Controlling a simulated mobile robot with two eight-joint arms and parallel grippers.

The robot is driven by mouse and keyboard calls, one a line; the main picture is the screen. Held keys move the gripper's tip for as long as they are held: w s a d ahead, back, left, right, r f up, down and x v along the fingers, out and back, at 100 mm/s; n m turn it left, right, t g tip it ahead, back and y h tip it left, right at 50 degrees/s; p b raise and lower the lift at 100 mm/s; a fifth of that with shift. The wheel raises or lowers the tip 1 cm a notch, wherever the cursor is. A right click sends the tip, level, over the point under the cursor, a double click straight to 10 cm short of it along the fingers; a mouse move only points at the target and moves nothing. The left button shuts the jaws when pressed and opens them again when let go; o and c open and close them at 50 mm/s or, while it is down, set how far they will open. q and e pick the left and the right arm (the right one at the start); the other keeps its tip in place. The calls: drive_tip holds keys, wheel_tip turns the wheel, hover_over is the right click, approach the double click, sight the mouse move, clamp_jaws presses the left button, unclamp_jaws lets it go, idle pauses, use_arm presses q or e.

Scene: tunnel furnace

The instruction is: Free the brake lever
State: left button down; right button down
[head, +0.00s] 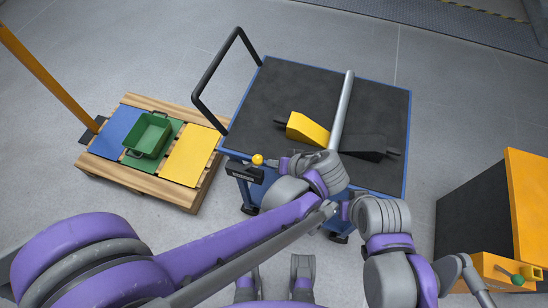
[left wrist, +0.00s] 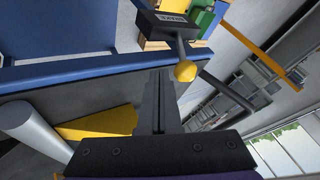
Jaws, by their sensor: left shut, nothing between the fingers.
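The brake lever has a yellow ball knob (head: 258,160) on a grey rod, at the near left edge of a blue trolley. A dark labelled box (head: 243,173) sits below the knob. The left wrist view also shows the knob (left wrist: 185,71), the rod and the box (left wrist: 172,25). My left gripper (left wrist: 160,92) is shut and empty. Its fingers point towards the lever, with the knob just to the right of their tips in that view; I cannot tell whether they touch it. My right arm shows at lower right in the head view, but I cannot make out its fingers.
On the trolley's black top (head: 285,90) lie a grey bar (head: 342,108), a yellow wedge (head: 308,129) and a black wedge (head: 365,147). A pallet (head: 150,190) with a green bin (head: 149,133) stands left. An orange and black cabinet (head: 478,213) stands right.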

use_arm(q)
drive_tip(key=shift+a+r, duration=0.1)
drive_tip(key=shift+a, duration=0.25)
use_arm(e)
drive_tip(key=shift+w+a, duration=0.3)
drive_tip(key=shift+a, duration=0.15)
use_arm(q)
drive_tip(key=shift+r, duration=0.1)
use_arm(e)
drive_tip(key=shift+r, duration=0.2)
